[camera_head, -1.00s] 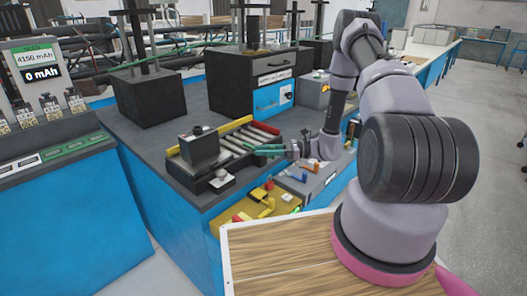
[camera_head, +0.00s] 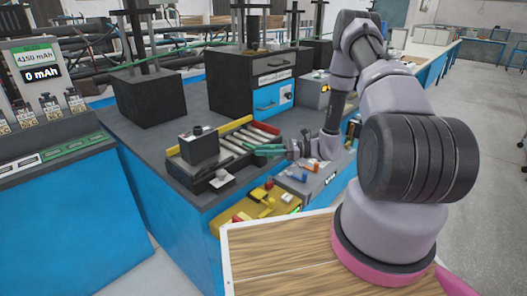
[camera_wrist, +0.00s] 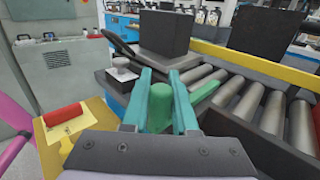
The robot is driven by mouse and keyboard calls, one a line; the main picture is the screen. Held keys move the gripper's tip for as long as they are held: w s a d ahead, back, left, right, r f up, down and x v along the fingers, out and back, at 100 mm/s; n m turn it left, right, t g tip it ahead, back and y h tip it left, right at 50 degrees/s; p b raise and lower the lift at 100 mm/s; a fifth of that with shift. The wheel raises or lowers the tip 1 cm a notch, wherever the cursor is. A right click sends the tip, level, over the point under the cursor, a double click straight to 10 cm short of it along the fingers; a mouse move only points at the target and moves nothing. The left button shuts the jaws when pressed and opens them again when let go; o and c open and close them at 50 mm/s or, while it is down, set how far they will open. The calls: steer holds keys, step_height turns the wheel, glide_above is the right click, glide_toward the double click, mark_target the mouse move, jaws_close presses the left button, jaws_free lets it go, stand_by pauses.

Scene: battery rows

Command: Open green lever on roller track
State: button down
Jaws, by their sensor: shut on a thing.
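The green lever (camera_wrist: 160,107) stands between the two teal fingers of my gripper (camera_wrist: 160,100) in the wrist view. My gripper is shut on it. A green bar (camera_wrist: 203,92) extends to the right beside the fingers. In the head view my gripper (camera_head: 265,149) is at the right front edge of the roller track (camera_head: 228,148). The lever cannot be told apart from the green fingers there. The rollers (camera_wrist: 245,100) lie right of the fingers in the wrist view.
A black block (camera_head: 200,145) sits on the track's left end. A pale knob (camera_head: 221,174) is at the front. A yellow rail (camera_head: 222,130) and a red piece (camera_head: 266,128) edge the far side. Yellow parts (camera_head: 258,203) are below the track, with a grey box (camera_head: 318,178) to the right.

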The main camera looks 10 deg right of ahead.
steer(key=shift+w+d+n+g, duration=0.1)
steer(key=shift+d+n+g, duration=0.15)
steer(key=shift+g, duration=0.25)
steer(key=n+g, duration=0.1)
steer(key=g, duration=0.1)
steer(key=d+n+g, duration=0.1)
steer(key=n+g, duration=0.2)
steer(key=g, duration=0.2)
steer(key=shift+w+d+n+h, duration=0.3)
steer(key=shift+w+n, duration=0.05)
steer(key=shift+w, duration=0.05)
steer(key=n+g+h, duration=0.1)
steer(key=g, duration=0.1)
steer(key=w+d+n+g+h, duration=0.1)
steer(key=n+g, duration=0.1)
steer(key=g, duration=0.1)
steer(key=n+g+h, duration=0.2)
steer(key=shift+w+d, duration=0.2)
steer(key=shift+w, duration=0.05)
steer(key=shift+n+g, duration=0.3)
steer(key=c, duration=0.7)
jaws_free()
steer(key=shift+w+d, duration=0.1)
steer(key=v, duration=0.7)
steer(key=shift+w+r, duration=0.1)
steer(key=shift+w, duration=0.05)
